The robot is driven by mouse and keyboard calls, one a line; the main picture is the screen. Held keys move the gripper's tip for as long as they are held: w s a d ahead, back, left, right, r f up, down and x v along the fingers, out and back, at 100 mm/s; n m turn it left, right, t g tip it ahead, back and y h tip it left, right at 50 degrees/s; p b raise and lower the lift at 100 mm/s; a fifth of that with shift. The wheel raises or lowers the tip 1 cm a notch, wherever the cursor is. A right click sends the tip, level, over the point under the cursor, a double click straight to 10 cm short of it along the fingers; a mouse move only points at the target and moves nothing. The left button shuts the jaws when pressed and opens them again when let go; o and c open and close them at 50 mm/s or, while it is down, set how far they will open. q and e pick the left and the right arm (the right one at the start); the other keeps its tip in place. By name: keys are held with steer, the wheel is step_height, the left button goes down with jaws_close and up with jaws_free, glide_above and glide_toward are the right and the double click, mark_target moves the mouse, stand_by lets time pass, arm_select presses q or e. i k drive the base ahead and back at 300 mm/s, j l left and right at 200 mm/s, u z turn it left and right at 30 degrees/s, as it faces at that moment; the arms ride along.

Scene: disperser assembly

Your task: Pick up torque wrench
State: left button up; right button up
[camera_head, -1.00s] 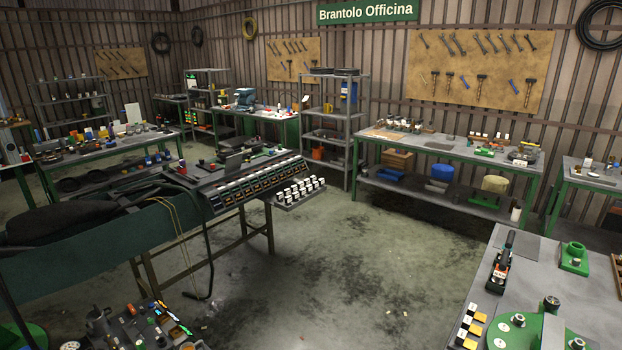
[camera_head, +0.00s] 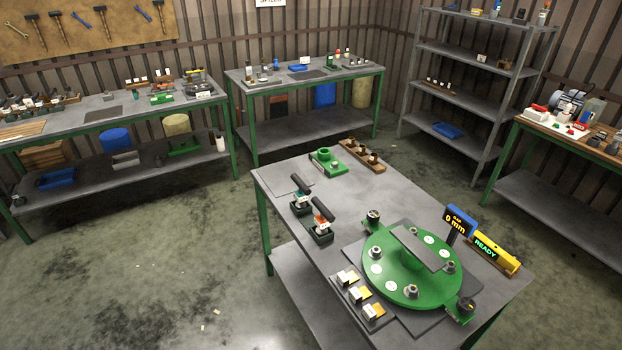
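Two black-handled tools stand in dark holders near the left side of the near grey table. One tool (camera_head: 300,196) has a teal-green band below its handle. The other tool (camera_head: 322,216) has an orange-red band and stands a little nearer and to the right. Either could be the torque wrench; I cannot tell which at this size. Neither of my grippers shows in the head view, and nothing touches the two tools.
A green round fixture (camera_head: 385,284) with several bolts fills the table's right part. Beside it are a "0 mm" display (camera_head: 458,221), a yellow READY bar (camera_head: 494,253) and small blocks (camera_head: 360,294). A green holder (camera_head: 325,163) stands at the back.

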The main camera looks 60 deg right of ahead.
mark_target(301, 196)
steer(key=i+z, duration=0.15)
steer(key=i, duration=2.1)
steer(key=i+z, duration=0.1)
steer(key=z, duration=0.9)
steer(key=i+j+z, duration=0.1)
steer(key=z, duration=0.4)
steer(key=i+j+z, duration=0.1)
steer(key=z, duration=0.4)
